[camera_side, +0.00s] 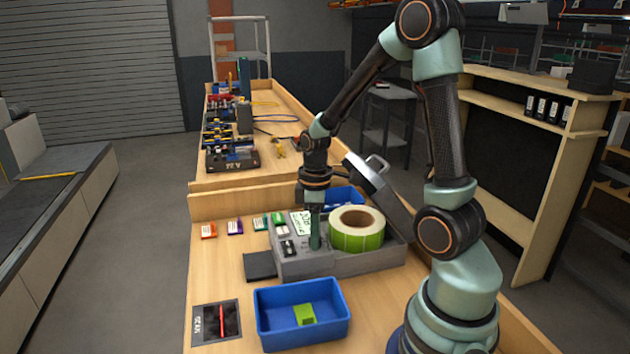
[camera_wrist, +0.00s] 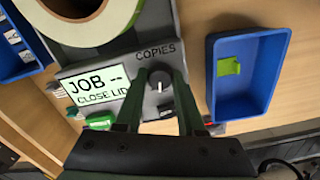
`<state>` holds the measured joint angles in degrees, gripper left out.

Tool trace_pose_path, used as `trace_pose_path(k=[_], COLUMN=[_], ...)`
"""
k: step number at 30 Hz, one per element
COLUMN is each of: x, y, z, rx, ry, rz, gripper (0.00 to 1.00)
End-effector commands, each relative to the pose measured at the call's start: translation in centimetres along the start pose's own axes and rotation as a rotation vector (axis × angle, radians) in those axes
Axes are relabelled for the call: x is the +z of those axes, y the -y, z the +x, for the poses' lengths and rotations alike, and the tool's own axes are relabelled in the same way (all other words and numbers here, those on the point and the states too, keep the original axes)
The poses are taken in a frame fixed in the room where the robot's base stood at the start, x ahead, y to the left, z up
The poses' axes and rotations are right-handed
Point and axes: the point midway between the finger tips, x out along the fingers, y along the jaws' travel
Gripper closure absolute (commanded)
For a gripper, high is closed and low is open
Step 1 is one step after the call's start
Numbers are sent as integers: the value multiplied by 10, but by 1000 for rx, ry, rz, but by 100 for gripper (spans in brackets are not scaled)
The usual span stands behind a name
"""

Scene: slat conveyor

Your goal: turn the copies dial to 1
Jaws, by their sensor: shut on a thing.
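The copies dial (camera_wrist: 160,84) is a dark round knob with a white pointer line, under the word COPIES on the grey label printer (camera_side: 345,264). My gripper (camera_side: 315,243) points down at the printer's front panel. In the wrist view its two green fingers stand on either side of the dial, shut on it. The fingers hide the dial in the side view. The printer's screen (camera_wrist: 96,84) reads "JOB --" and "CLOSE LID". The printer's lid (camera_side: 378,182) stands raised, and a green-sided label roll (camera_side: 358,236) sits inside.
A blue bin (camera_side: 301,338) with a green block (camera_side: 304,314) stands in front of the printer. A scan mat (camera_side: 208,326) with a red pen lies at the front left. Several coloured cartridges (camera_side: 235,227) lie left of the printer. Bare wood shows at the left.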

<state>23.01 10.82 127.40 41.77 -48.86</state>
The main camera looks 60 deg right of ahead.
Motion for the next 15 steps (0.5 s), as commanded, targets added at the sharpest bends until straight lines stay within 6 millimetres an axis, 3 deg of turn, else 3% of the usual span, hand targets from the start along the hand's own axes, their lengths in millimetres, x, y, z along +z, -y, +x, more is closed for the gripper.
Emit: trace_pose_path(k=[15], x=[0], y=[0], z=[-1], rx=[-1], ry=[1], rz=[368], gripper=[100])
